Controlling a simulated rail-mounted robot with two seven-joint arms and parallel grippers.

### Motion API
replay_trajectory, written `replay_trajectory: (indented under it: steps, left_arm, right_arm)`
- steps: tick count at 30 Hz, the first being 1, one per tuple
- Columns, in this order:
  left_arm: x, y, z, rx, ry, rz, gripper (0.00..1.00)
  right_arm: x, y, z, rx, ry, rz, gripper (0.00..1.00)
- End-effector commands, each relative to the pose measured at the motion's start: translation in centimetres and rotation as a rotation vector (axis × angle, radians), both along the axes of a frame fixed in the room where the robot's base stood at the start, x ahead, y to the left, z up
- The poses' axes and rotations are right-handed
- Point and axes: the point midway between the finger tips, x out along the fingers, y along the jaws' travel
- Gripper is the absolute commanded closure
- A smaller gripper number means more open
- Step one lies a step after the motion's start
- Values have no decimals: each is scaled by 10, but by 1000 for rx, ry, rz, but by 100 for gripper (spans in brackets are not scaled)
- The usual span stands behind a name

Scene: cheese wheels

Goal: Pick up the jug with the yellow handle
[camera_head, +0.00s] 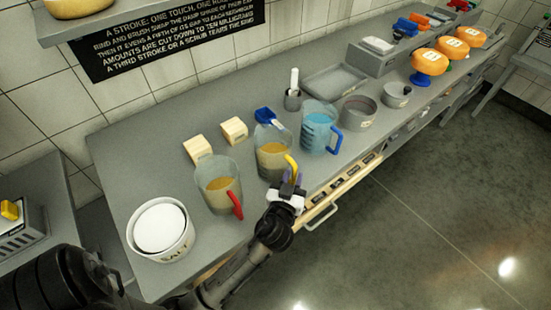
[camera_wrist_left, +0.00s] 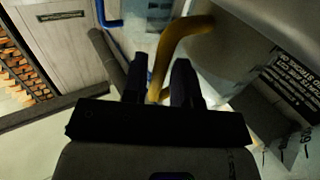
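The jug with the yellow handle (camera_head: 273,160) is clear, holds tan liquid and stands upright on the grey counter. Its yellow handle (camera_head: 292,168) points toward the front edge, and also shows large in the left wrist view (camera_wrist_left: 178,42). My left gripper (camera_head: 289,186) is at the handle's lower part. In the left wrist view its two dark fingers (camera_wrist_left: 158,82) stand apart, one on each side of the handle, with small gaps visible. Whether they touch it lower down is hidden. My right gripper is not in view.
A red-handled jug (camera_head: 218,185) stands to the left and a blue-handled jug (camera_head: 318,128) to the right, both close. A white tub (camera_head: 160,232) is at the counter's left end. A blue scoop (camera_head: 266,117) and two pale blocks (camera_head: 233,130) sit behind.

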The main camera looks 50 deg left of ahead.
Motion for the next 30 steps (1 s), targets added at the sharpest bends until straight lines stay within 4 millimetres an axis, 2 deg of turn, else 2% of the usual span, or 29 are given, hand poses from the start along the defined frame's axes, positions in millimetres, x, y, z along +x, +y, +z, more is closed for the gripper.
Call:
replay_trajectory:
  steps: [4,12,14,21,30]
  left_arm:
    - [9,6,0,2,1,0,73]
    - [11,7,0,0,0,1,73]
    - [11,7,0,0,0,1,77]
    - [11,7,0,-1,1,1,100]
    - [11,7,0,0,0,1,100]
  right_arm:
    - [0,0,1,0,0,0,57]
    - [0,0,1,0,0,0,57]
    - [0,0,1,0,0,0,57]
    - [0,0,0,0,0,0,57]
    - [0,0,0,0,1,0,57]
